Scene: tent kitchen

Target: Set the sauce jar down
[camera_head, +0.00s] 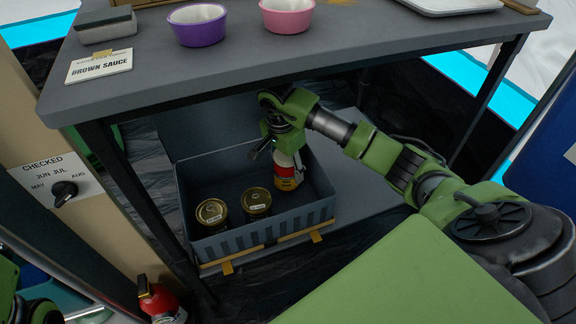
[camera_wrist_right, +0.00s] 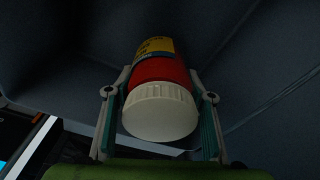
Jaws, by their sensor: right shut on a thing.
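The sauce jar (camera_head: 287,177) has a yellow and red label and a white lid. In the right wrist view the jar (camera_wrist_right: 160,72) sits between the fingers, lid toward the camera. My right gripper (camera_head: 281,150) is shut on it, inside the right part of the grey crate (camera_head: 215,245) under the table. In the right wrist view the fingers of the gripper (camera_wrist_right: 160,110) flank the lid and upper label. I cannot tell whether the jar's base touches the crate floor. My left gripper does not show clearly; only a piece of my left arm is at the lower left edge.
Two dark jars with gold lids, one at the left (camera_head: 212,212) and one beside it (camera_head: 256,202), stand in the crate. The grey table (camera_head: 270,60) overhangs the crate, with bowls and a brown sauce card (camera_head: 98,67) on top. A red extinguisher (camera_head: 160,300) stands at lower left.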

